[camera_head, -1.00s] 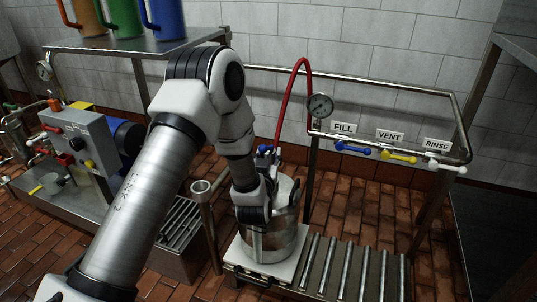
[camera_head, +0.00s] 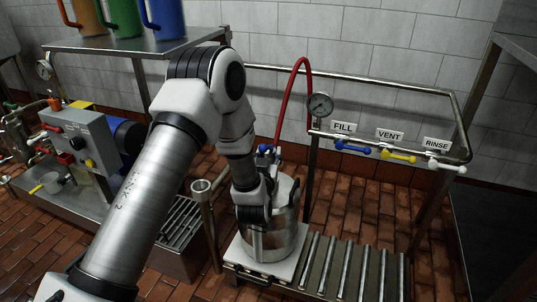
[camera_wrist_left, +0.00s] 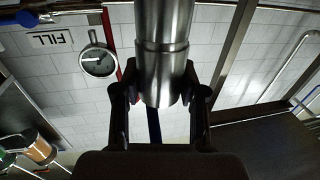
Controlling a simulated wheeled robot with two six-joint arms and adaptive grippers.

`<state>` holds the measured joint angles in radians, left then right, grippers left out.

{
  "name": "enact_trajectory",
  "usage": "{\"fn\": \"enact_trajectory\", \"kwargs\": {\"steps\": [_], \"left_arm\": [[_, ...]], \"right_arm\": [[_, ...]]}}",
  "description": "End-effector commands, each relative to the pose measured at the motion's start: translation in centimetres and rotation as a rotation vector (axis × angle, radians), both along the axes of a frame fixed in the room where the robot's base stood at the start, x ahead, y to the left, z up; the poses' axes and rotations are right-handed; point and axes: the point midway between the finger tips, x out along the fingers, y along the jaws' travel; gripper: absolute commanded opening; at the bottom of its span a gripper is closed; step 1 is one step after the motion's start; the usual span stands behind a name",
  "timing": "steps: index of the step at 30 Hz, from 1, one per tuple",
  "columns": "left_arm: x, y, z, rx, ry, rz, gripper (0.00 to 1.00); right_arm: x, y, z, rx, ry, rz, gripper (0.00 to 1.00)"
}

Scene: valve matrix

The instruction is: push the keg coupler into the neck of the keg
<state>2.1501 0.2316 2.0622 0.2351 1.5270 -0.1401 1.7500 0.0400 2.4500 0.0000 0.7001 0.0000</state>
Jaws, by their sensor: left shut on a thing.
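The steel keg (camera_head: 283,240) stands upright on a white plate (camera_head: 236,250) at the near end of the roller conveyor. The keg coupler shows in the head view only as a blue part (camera_head: 265,151) under the red hose, above the keg. My left gripper (camera_wrist_left: 160,92) is shut on the coupler, its two fingers on either side of the steel cylinder (camera_wrist_left: 164,60) in the wrist view. In the head view my left wrist hides the fingers and the keg's neck. I cannot tell how deep the coupler sits. My right gripper is not in view.
A red hose (camera_head: 286,100) arches up beside a pressure gauge (camera_head: 320,105). Blue, yellow and white valve levers sit under FILL, VENT and RINSE labels at right. A grey control box (camera_head: 82,137) stands at left. The rollers (camera_head: 345,268) right of the keg are clear.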

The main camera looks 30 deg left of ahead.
Motion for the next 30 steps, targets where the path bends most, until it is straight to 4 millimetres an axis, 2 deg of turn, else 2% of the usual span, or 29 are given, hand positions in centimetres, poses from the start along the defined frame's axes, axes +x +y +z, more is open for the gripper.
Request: {"fn": "enact_trajectory", "kwargs": {"steps": [13,30], "left_arm": [[0.0,0.0,0.0,0.001,-0.002,0.0,0.0],[0.0,0.0,-1.4,0.001,-0.002,0.0,0.0]], "right_arm": [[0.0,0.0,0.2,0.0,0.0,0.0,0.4],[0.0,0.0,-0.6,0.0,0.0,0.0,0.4]]}}
